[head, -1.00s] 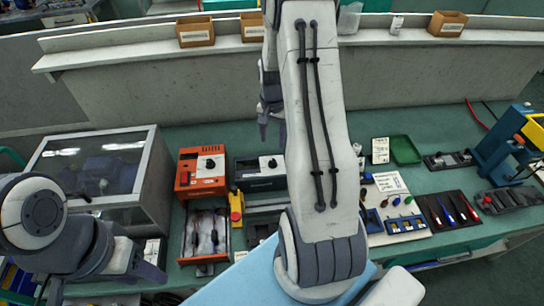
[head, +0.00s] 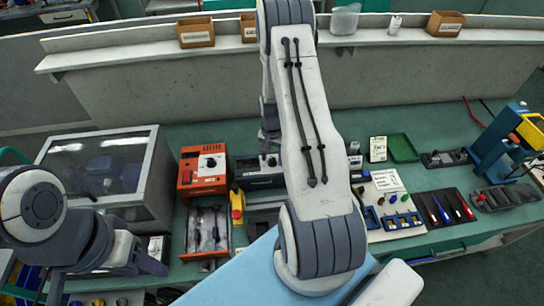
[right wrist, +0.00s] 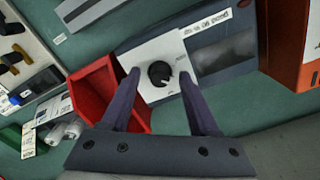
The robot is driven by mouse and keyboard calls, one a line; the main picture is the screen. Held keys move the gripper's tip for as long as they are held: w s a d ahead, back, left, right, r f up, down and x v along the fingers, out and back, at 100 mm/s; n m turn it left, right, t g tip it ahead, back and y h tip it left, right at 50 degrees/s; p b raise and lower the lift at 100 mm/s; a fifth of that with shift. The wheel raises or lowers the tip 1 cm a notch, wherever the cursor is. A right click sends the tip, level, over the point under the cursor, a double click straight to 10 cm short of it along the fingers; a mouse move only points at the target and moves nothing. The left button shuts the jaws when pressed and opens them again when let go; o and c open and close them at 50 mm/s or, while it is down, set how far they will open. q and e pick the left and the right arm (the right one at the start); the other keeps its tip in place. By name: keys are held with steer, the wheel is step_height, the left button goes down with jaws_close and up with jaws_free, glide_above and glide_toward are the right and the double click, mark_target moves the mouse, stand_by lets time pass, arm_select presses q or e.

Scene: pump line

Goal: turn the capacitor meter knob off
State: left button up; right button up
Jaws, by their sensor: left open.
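The capacitor meter is a dark grey box (head: 246,180) with a pale panel, beside the orange unit in the head view. In the right wrist view its pale panel (right wrist: 147,55) carries a round black knob (right wrist: 160,73), and a dark window sits beside it. My right gripper (right wrist: 158,74) is open, its two fingertips on either side of the knob with gaps visible. I cannot tell whether the tips are level with the knob. In the head view my forearm hides much of this gripper (head: 268,148). My left gripper (head: 150,264) is open and empty at lower left, away from the meter.
An orange unit (head: 203,186) stands left of the meter, with a yellow box and red button (head: 237,205) in front. A red bin (right wrist: 100,92) adjoins the meter in the right wrist view. A glass-lidded case (head: 157,195) stands left. Tool trays (head: 445,222) lie right.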

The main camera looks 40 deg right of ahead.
jaws_close()
steer(key=shift+n, duration=0.3)
steer(key=n+b, duration=0.2)
steer(key=n, duration=0.1)
steer(key=shift+n, duration=0.3)
steer(key=shift+d+n+b, duration=0.1)
steer(key=shift+n+b, duration=0.4)
steer(key=shift+n, duration=1.8)
steer(key=shift+o, duration=0.3)
jaws_free()
